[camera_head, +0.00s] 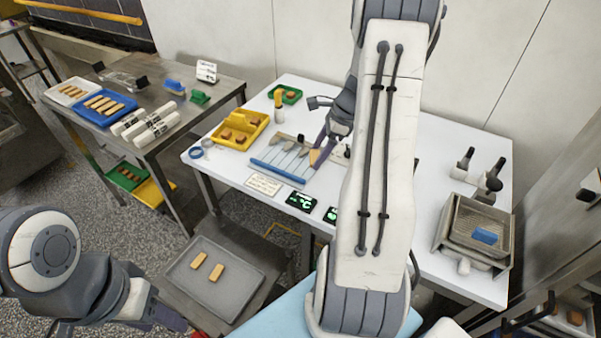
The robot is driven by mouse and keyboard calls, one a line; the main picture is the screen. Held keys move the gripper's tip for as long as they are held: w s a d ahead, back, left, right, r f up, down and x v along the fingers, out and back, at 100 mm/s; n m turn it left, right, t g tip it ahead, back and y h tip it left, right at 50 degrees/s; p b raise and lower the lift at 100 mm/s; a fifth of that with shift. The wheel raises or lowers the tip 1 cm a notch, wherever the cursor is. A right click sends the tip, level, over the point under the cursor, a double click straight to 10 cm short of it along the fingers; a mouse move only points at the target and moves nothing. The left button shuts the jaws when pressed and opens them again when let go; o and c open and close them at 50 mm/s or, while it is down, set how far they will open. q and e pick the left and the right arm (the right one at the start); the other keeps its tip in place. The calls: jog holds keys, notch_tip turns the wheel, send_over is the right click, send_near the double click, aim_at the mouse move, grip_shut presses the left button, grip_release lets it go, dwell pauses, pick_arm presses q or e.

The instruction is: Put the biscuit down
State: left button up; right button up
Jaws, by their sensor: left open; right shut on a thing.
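My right arm reaches from the bottom centre across the white table. Its gripper (322,148) is shut on a light-brown biscuit (314,157), over the right end of a rack (280,174) with a blue front bar and several grey slats. I cannot tell whether the biscuit touches the rack. My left gripper (172,314) is low at the left, open and empty, partly cut off by the bottom edge. Two more biscuits (216,272) lie on a grey tray (240,290) on a low stand, to the right of and above my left gripper.
A yellow tray (222,142) with brown pieces stands left of the rack, with a small green tray (296,99) behind. A white label card (263,185) and dark displays (303,201) lie in front. A metal fryer-like box (445,235) stands right. My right arm hides the table's middle.

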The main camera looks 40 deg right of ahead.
jog(key=s+d+r+m+t+h, duration=0.1)
jog(key=s+d+r+m+h, duration=0.15)
jog(key=d+m, duration=0.35)
jog(key=shift+y, duration=0.35)
jog(key=w+a+f, duration=0.1)
jog(key=w+f, duration=0.2)
jog(key=w+a+f+p, duration=0.1)
jog(key=w+a+f, duration=0.1)
jog(key=w+f, duration=0.1)
jog(key=w+a+f+p, duration=0.1)
jog(key=w+a+f, duration=0.1)
jog(key=w+f, duration=0.2)
jog(key=shift+a+f, duration=0.1)
jog(key=shift+f, duration=0.3)
